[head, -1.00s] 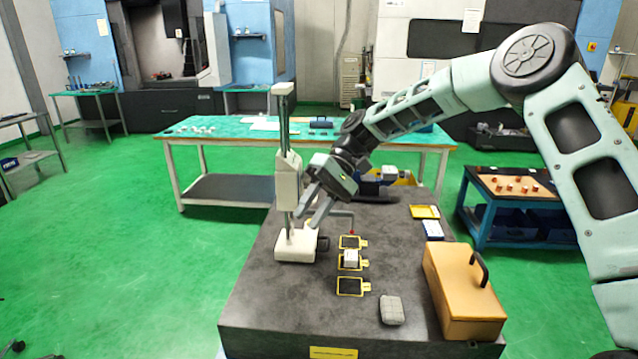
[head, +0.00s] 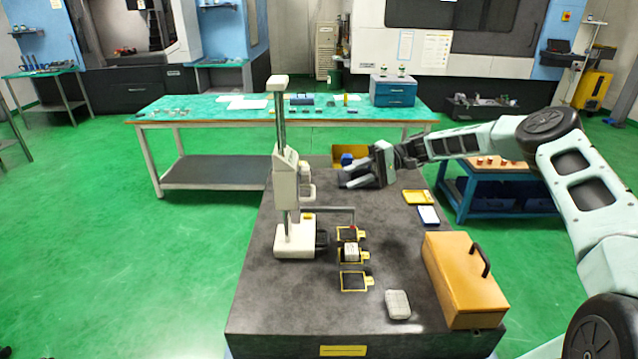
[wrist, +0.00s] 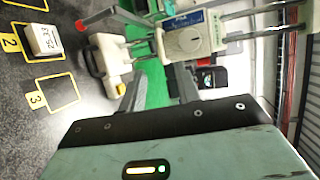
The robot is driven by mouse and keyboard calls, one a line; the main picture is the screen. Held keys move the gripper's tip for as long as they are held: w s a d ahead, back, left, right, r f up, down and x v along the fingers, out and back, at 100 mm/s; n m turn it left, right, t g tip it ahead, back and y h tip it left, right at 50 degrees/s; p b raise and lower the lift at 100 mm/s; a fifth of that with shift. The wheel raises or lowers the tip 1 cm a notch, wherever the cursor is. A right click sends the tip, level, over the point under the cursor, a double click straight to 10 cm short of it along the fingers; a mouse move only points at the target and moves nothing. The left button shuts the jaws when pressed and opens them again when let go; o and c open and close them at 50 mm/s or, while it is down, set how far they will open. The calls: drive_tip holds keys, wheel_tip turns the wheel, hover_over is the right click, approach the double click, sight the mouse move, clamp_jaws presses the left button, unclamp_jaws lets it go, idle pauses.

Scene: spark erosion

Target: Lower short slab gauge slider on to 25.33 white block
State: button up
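The height gauge stands on the dark slab, with its white base (head: 294,241) and upright column (head: 282,130). A thin arm from the gauge ends in a red tip (wrist: 80,24). The white block (head: 351,251), marked 25.33 in the wrist view (wrist: 45,41), sits on the pad labelled 2. The gap between tip and block cannot be judged. My gripper (head: 348,177) is open and empty, apart from the slider, to its right.
Empty yellow-framed pads lie either side of the block, including pad 3 (wrist: 57,94). An orange case (head: 463,278), a grey pad (head: 398,304) and a yellow tray (head: 417,196) lie on the slab's right. A green-topped table (head: 230,113) stands behind.

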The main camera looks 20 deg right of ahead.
drive_tip(key=w+p+x, duration=0.1)
drive_tip(key=p+x, duration=0.3)
drive_tip(key=x, duration=0.6)
drive_tip(key=shift+s+a, duration=0.3)
drive_tip(key=shift+s, duration=0.2)
drive_tip(key=shift+f, duration=0.1)
clamp_jaws()
